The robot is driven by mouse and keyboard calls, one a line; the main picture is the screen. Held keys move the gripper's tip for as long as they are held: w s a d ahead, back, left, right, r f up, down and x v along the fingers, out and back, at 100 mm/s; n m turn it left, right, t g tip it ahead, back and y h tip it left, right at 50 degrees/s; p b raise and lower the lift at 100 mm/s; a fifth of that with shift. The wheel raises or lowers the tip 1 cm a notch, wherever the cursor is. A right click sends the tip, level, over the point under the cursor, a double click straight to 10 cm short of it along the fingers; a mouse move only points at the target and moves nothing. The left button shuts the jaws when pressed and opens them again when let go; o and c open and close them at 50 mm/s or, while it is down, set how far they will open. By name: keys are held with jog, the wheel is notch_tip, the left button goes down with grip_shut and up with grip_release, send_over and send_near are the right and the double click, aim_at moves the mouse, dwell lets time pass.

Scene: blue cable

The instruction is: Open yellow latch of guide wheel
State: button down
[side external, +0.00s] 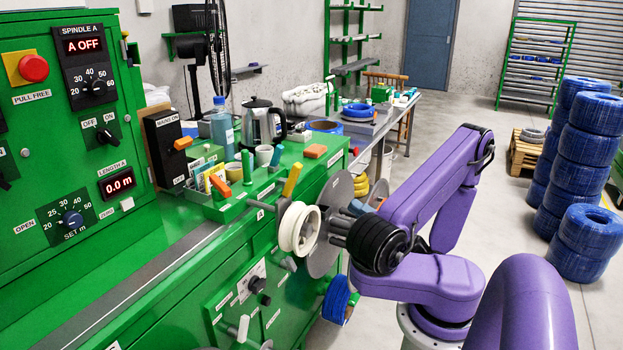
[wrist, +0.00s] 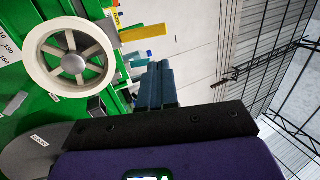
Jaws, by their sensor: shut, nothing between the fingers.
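The guide wheel (side external: 299,229) is cream white and stands at the front edge of the green bench. The yellow latch (side external: 292,180) sticks up, tilted, just above it. In the wrist view the guide wheel (wrist: 72,62) is at upper left, and the yellow latch (wrist: 143,32) points right from its upper right side. My gripper (wrist: 158,67) shows two blue-grey fingers close together, shut and empty. Its fingertips are below and right of the latch in that picture, with a visible gap. In the side view my wrist hides much of the gripper.
A large grey disc (side external: 328,228) stands right beside the guide wheel, close to my wrist. A green tray (side external: 235,205) with coloured handles lies left of the latch. A kettle (side external: 262,124) stands behind on the bench. Blue cable coils (side external: 583,240) are stacked at far right.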

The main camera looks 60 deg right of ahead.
aim_at(301, 170)
jog(key=x, duration=1.4)
jog(key=shift+r, duration=0.15)
jog(key=shift+w+r+g, duration=0.25)
jog(key=shift+g, duration=0.55)
jog(key=shift+w+r+g, duration=0.25)
jog(key=shift+r+g, duration=0.05)
jog(key=shift+g, duration=0.5)
jog(key=shift+w+r+g, duration=0.3)
jog(key=shift+w, duration=0.25)
